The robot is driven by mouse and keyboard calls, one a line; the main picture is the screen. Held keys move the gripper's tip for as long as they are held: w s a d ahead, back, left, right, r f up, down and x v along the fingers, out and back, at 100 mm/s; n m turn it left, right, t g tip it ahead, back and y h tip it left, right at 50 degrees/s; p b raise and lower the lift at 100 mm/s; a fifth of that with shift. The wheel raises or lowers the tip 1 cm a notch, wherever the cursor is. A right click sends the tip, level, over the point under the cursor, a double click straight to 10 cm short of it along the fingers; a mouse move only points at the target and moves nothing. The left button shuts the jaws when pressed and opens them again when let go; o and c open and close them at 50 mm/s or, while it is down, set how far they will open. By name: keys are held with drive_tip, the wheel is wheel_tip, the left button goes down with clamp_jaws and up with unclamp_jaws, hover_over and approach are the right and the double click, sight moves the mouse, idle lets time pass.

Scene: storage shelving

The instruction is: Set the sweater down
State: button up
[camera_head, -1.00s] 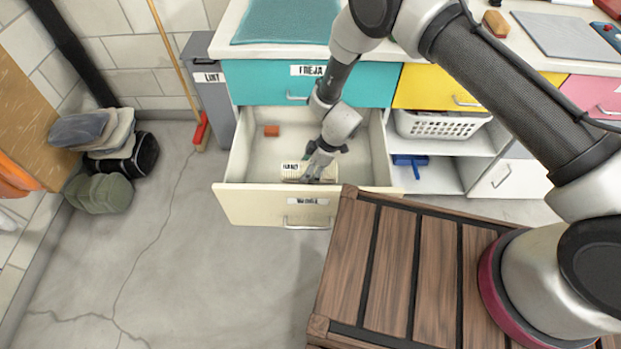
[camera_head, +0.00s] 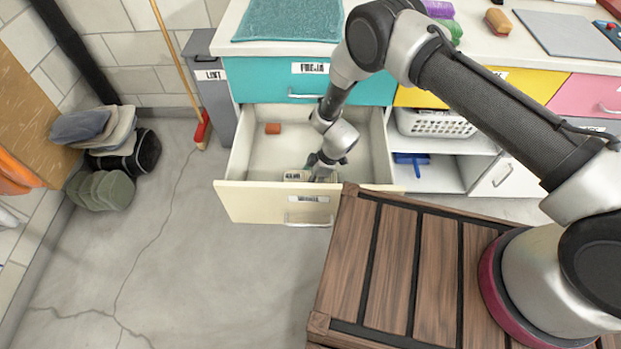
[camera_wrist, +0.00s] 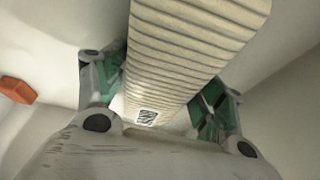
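The sweater is a cream, ribbed, folded bundle (camera_wrist: 190,50) in the wrist view, with a small printed square tag near its close end. In the head view only a labelled piece of the sweater (camera_head: 297,175) shows, low behind the front of the open cream drawer (camera_head: 262,203). My gripper (camera_head: 318,174) reaches down into this drawer. In the wrist view its green-padded fingers (camera_wrist: 160,92) lie against both sides of the sweater, shut on it. The sweater's underside and its contact with the drawer floor are hidden.
A small orange-red block (camera_head: 272,128) lies at the drawer's back left; it also shows in the wrist view (camera_wrist: 17,90). The drawer floor around it is clear. The teal drawer (camera_head: 270,82) is above. A wooden slatted top (camera_head: 390,265) stands close in front at right.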

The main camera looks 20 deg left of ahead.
idle(0.3)
